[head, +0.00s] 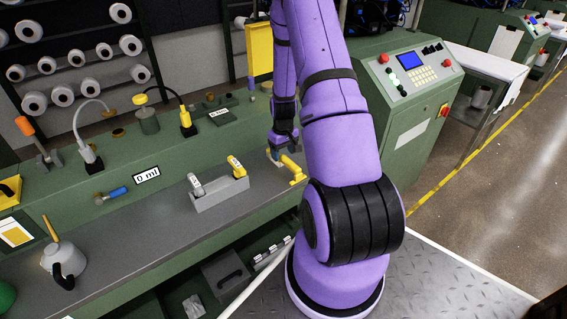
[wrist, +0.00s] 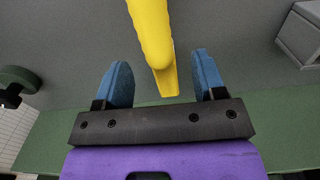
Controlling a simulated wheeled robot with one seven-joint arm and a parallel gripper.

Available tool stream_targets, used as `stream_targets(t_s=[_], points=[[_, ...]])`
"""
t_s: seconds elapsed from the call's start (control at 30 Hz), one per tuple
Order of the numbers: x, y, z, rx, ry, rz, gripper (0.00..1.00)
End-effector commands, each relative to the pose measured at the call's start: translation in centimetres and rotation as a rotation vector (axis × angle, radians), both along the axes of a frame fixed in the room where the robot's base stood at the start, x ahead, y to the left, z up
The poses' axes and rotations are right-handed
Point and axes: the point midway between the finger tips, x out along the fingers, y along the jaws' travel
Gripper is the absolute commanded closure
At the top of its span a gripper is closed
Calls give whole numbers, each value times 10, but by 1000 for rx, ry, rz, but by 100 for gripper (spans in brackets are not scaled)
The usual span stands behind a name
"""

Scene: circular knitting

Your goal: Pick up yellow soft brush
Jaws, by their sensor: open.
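A yellow tool (head: 294,171), which fits the yellow soft brush, lies on the grey worktop beside my gripper. In the wrist view, a yellow handle (wrist: 152,38) reaches from the top edge down between the two blue fingers, with room on both sides. My gripper (head: 274,154) is low over the worktop, with its fingers pointing down. In the wrist view, my gripper (wrist: 160,72) is open and not closed on the handle. The brush's far end is out of the wrist view, and I cannot make out its bristles.
A grey holder (head: 222,197) with a whitish tool (head: 196,184) and a yellow tool (head: 236,166) stands just left of my gripper. A kettle-like can (head: 66,259) is at the far left. A green control console (head: 408,95) rises to the right. The worktop between holder and can is clear.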

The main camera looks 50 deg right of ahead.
Motion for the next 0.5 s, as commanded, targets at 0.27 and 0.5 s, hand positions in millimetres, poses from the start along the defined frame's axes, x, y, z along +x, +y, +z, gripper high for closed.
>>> stream_targets(t_s=[0.27, 0.5], points=[[-1, 0, -28, 1, 1, -1, 36], [0, 0, -51, 0, -1, 0, 36]])
